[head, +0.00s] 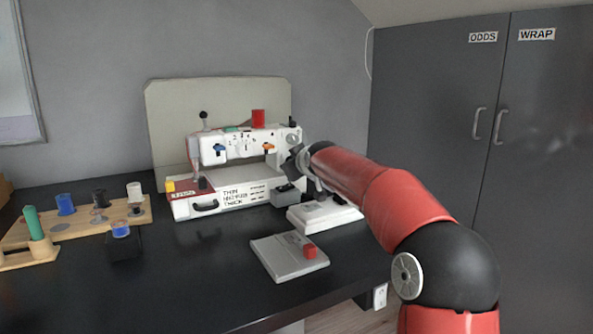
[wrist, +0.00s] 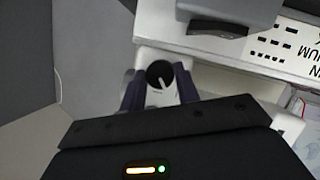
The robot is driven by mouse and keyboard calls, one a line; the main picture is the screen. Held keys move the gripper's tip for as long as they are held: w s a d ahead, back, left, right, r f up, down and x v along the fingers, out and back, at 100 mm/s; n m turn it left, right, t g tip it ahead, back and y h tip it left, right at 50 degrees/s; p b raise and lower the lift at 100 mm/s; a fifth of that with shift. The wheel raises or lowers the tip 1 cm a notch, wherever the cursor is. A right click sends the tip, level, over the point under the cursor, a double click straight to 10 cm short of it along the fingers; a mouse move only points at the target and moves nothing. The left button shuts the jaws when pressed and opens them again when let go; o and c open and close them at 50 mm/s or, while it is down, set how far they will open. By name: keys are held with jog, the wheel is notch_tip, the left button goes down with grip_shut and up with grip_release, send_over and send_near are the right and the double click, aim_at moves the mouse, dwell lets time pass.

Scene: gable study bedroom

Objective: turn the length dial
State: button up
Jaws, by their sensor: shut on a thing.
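A white sewing machine (head: 240,148) stands on the dark table, with blue and orange controls on its front. My gripper (head: 297,160) is at the machine's right end, where my arm hides most of the contact. In the wrist view, a round black dial (wrist: 159,72) with a white pointer line sits between the two dark fingers of my gripper (wrist: 158,88). The fingers are shut on its sides. The pointer line runs toward the bottom of the picture. No label for the dial is readable.
A white pedal-like block (head: 325,215) and a grey slab (head: 287,257) with a red knob (head: 310,251) lie below my arm. A wooden spool rack (head: 75,226) stands at left. Grey cupboards (head: 450,120) close the right side.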

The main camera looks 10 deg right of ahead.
jog(key=shift+a+f+n+t+h+b, duration=0.1)
jog(key=shift+n+t+h+b, duration=0.2)
jog(key=shift+n+h+b, duration=0.25)
jog(key=o, duration=1)
jog(key=shift+c, duration=0.2)
